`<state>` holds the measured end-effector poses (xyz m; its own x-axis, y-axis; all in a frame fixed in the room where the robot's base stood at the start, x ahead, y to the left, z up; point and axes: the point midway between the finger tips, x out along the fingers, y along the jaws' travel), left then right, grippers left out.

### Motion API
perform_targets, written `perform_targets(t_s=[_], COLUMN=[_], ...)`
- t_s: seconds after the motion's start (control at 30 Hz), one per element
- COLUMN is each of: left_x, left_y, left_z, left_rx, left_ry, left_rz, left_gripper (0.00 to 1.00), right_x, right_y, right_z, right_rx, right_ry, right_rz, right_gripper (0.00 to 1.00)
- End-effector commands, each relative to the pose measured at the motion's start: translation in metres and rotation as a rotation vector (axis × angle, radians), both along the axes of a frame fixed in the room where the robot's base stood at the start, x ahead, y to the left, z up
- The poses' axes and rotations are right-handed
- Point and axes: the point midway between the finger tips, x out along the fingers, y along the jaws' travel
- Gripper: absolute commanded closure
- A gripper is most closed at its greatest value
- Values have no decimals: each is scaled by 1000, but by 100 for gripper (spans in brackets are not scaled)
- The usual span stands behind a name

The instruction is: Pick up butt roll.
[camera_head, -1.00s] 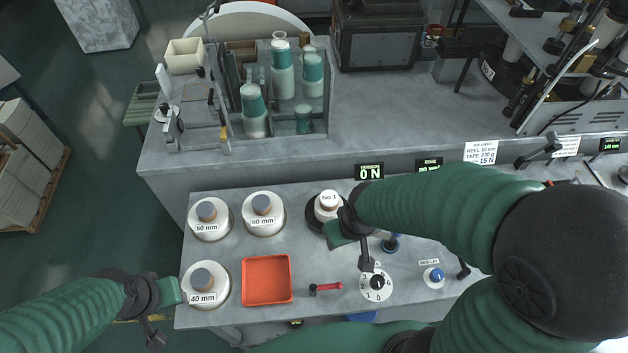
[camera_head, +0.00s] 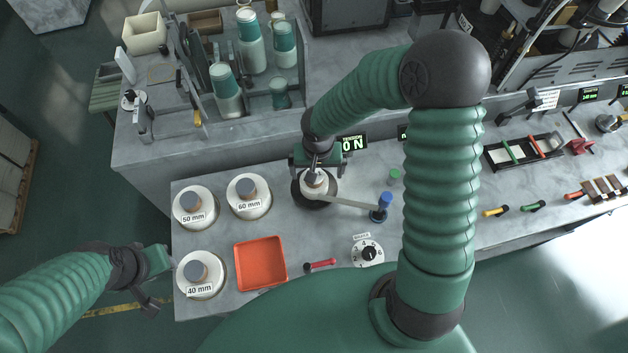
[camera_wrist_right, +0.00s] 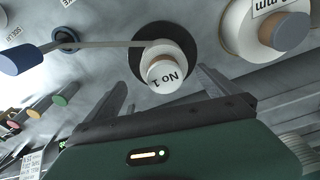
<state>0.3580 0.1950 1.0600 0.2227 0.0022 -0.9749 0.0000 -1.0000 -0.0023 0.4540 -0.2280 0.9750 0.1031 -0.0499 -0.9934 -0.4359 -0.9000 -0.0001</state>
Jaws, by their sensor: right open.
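A white roll marked "No 1" (camera_head: 314,184), seemingly the butt roll, stands on a round dark base (camera_head: 322,202). A pale strip (camera_head: 350,200) runs from it to a blue-topped post (camera_head: 384,204). My right gripper (camera_head: 317,168) is over the roll's far side in the head view, partly covering it. In the right wrist view the roll (camera_wrist_right: 166,66) lies just beyond and between the spread fingers (camera_wrist_right: 165,95), with no grip visible. My left gripper (camera_head: 158,282) is beside the 40 mm roll at the left edge; its jaw state is unclear.
Rolls marked 50 mm (camera_head: 195,219), 60 mm (camera_head: 250,207) and 40 mm (camera_head: 192,290) stand left. An orange tray (camera_head: 237,268), red-handled lever (camera_head: 320,264) and dial (camera_head: 367,262) lie nearer. A raised ledge (camera_head: 225,143) with tension display (camera_head: 353,143) borders the back.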

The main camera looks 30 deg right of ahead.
Motion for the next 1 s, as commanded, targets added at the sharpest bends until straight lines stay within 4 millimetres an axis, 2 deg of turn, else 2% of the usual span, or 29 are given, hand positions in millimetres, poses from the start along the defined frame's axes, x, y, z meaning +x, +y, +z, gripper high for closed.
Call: perform_targets(t_s=[0.3, 0.57, 1.0], left_x=[0, 0, 0], left_y=[0, 0, 0], left_z=[1, 1, 1], left_rx=[0, 0, 0], left_ry=[0, 0, 0], left_rz=[0, 0, 0], left_gripper=[65, 65, 65], right_x=[12, 12, 13], right_y=[4, 2, 2], right_z=[-48, -53, -53], right_rx=[0, -1, -1], right_ry=[3, 1, 1], right_rz=[3, 2, 1], right_gripper=[0, 0, 57])
